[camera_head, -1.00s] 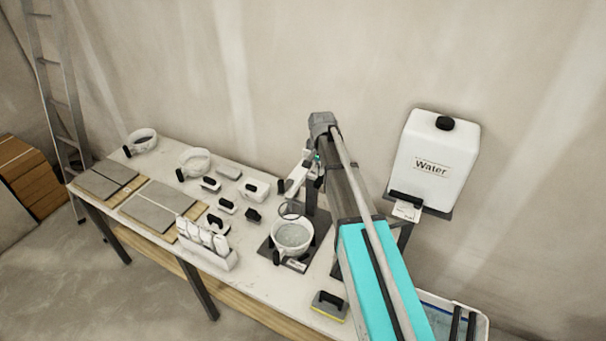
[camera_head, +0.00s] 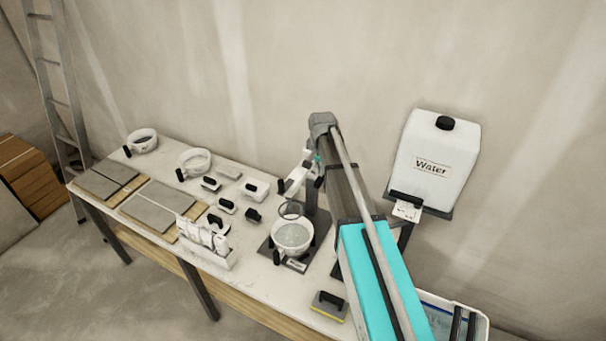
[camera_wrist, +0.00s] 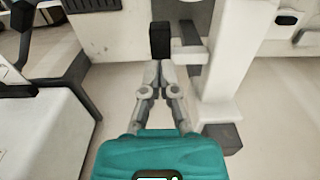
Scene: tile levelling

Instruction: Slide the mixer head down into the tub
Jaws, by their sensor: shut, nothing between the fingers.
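The tub (camera_head: 292,236), a white round bowl with grey contents, stands on the dark base of the mixer stand near the right part of the table. The white mixer head (camera_head: 297,178) is raised above it, with a round ring-like part (camera_head: 290,209) hanging just over the tub's back rim. In the wrist view a black handle block (camera_wrist: 160,40) sticks out beside a white upright part (camera_wrist: 222,55). My gripper (camera_wrist: 160,65) is shut and empty, its fingertips just at the lower end of that block; I cannot tell if they touch. In the head view my arm hides most of my gripper.
A water canister (camera_head: 430,160) stands on a bracket at the right. Two other bowls (camera_head: 195,162), (camera_head: 142,140), grey tiles (camera_head: 165,205), a white rack (camera_head: 208,245) and several small black-handled tools lie on the table. A yellow-edged float (camera_head: 328,305) lies at the front edge.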

